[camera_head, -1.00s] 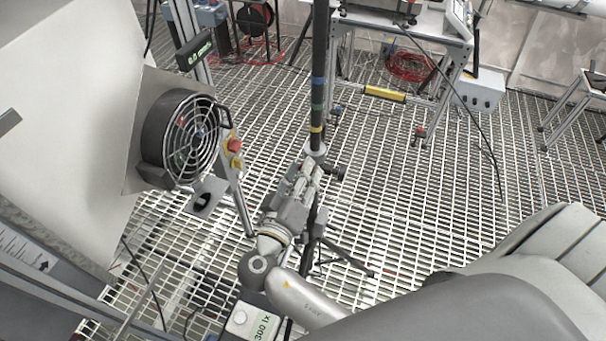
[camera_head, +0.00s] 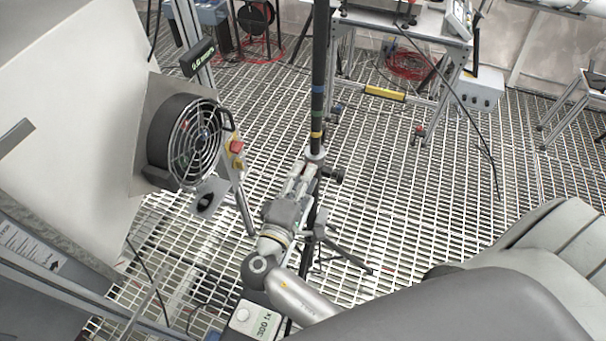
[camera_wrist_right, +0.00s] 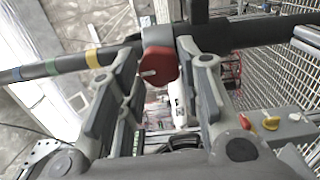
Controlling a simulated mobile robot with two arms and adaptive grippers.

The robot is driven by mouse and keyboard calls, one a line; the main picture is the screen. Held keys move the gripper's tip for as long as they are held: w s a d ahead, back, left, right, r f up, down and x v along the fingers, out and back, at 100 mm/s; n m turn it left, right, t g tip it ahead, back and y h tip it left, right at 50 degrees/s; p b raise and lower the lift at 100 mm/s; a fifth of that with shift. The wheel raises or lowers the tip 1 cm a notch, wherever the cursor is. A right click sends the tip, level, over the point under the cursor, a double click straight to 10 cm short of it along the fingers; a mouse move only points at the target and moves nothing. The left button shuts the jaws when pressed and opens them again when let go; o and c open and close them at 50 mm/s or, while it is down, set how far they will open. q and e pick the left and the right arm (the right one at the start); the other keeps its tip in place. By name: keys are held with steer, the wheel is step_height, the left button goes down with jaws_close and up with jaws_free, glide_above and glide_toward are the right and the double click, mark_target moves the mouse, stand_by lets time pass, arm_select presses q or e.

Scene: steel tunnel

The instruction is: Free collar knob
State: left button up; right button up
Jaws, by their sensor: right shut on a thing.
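A dark upright pole (camera_head: 318,80) with blue, green and yellow bands stands on a tripod over the grating. A light collar (camera_head: 317,154) sits round it below the yellow band, with a dark knob (camera_head: 336,174) sticking out to the right. My right gripper (camera_head: 308,167) is at the pole just below the collar. In the right wrist view the banded pole (camera_wrist_right: 70,66) runs sideways, and a red knob (camera_wrist_right: 158,66) sits between the two fingers, which are shut on it. The knob's far side is hidden. My left gripper is out of view.
A round caged fan (camera_head: 198,140) and a panel with a red button (camera_head: 237,147) stand close left of my right arm. A light meter (camera_head: 254,320) is at the bottom. A workbench (camera_head: 400,28) is behind.

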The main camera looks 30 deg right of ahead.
steer(key=shift+n, duration=0.6)
steer(key=shift+p, duration=0.3)
steer(key=o, duration=1)
steer(key=v, duration=0.7)
steer(key=shift+s+a, duration=0.1)
steer(key=shift+a, duration=0.15)
steer(key=shift+d+f, duration=0.1)
